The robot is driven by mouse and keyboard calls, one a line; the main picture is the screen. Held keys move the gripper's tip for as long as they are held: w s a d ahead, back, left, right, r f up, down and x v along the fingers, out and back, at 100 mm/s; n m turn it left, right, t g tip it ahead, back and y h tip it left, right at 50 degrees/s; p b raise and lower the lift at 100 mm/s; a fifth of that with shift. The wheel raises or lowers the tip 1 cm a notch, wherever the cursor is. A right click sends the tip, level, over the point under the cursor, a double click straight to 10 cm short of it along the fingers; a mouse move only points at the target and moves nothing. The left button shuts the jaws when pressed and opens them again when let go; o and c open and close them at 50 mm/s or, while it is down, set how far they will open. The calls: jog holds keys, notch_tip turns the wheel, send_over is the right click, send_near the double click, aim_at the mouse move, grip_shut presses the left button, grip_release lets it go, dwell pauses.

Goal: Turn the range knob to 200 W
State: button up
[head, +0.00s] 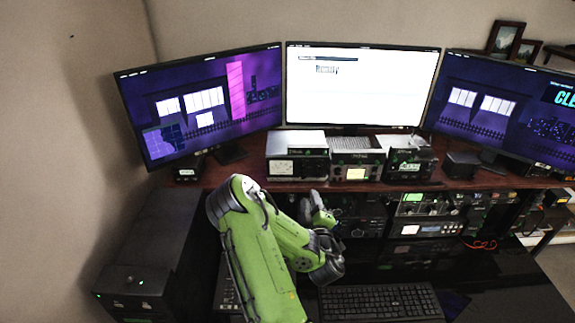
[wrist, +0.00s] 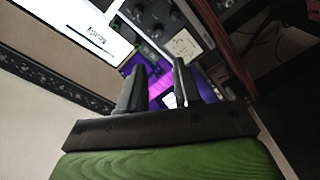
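Small boxes stand on the wooden shelf under the screens. The left one (head: 298,164) has a pale meter and dark knobs on its front. In the wrist view, tilted, a box with a pale meter (wrist: 184,45) and round dark knobs (wrist: 155,12) is beyond my fingers. It looks like that left box. I cannot tell which knob is the range knob, and no markings are readable. My gripper (wrist: 156,72) is open, with nothing between its fingers, apart from the box. In the head view its fingers cannot be made out by my green arm.
Three monitors stand behind, the middle one white (head: 360,85). Two more boxes (head: 357,165) sit right of the left one. Racked equipment (head: 425,228) fills the space below the shelf. A keyboard (head: 380,302) lies on the desk. A black cabinet (head: 155,255) stands at left.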

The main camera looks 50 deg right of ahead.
aim_at(304, 168)
jog(key=x, duration=0.7)
jog(key=p+x, duration=0.1)
jog(key=x, duration=0.6)
jog(key=shift+s+d, duration=0.2)
jog(key=shift+d, duration=0.1)
jog(key=shift+w+f, duration=0.1)
jog(key=shift+w, duration=0.2)
jog(key=shift+s, duration=0.1)
grip_shut()
jog(key=shift+m, duration=0.4)
jog(key=m+b, duration=0.2)
jog(key=m, duration=0.1)
jog(key=m+b, duration=0.1)
jog(key=shift+f+b, duration=0.25)
jog(key=shift+b, duration=0.15)
jog(key=m+b, duration=0.3)
jog(key=shift+h, duration=0.3)
jog(key=shift+m, duration=0.4)
grip_release()
jog(key=shift+r, duration=0.1)
